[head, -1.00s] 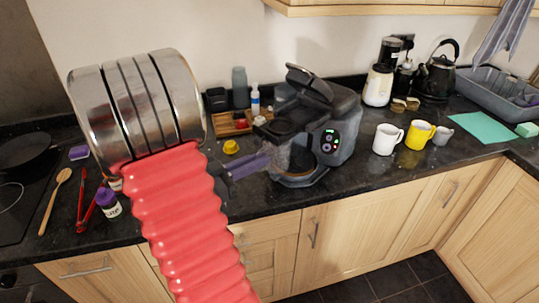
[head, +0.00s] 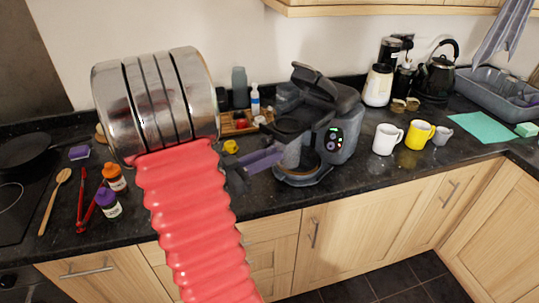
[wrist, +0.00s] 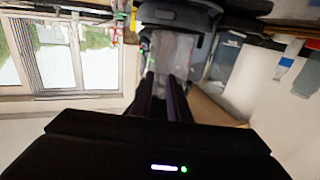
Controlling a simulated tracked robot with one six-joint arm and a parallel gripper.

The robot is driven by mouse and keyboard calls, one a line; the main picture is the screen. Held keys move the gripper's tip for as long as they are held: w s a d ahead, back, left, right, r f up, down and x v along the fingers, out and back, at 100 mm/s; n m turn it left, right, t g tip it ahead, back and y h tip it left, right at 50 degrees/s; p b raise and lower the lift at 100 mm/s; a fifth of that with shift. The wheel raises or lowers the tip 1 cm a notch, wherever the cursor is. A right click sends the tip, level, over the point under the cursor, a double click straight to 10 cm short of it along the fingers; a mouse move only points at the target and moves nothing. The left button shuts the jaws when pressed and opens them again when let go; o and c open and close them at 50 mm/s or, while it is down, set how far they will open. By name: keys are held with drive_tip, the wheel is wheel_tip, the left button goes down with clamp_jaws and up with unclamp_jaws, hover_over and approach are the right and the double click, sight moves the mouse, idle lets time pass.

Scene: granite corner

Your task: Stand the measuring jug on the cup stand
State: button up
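The measuring jug (head: 291,154) is a greyish, see-through vessel at the left front of the dark coffee machine. It also shows in the wrist view (wrist: 172,58), just beyond the fingertips. My gripper (head: 274,157) reaches it from the left, with its purple-grey fingers close together and shut on it. The cup stand (head: 303,179) is the dark round base at the foot of the coffee machine, below the spout. The jug is over or beside its left part; I cannot tell whether it touches it.
The coffee machine (head: 342,115) rises close behind and right of the jug. A white mug (head: 384,140) and a yellow mug (head: 416,136) stand to the right. A wooden tray (head: 237,122) and a yellow item (head: 231,146) are behind my gripper. My red arm covers the counter at left.

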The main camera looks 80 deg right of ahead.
drive_tip(key=shift+o, duration=0.9)
drive_tip(key=shift+d+r, duration=0.1)
drive_tip(key=v, duration=1.2)
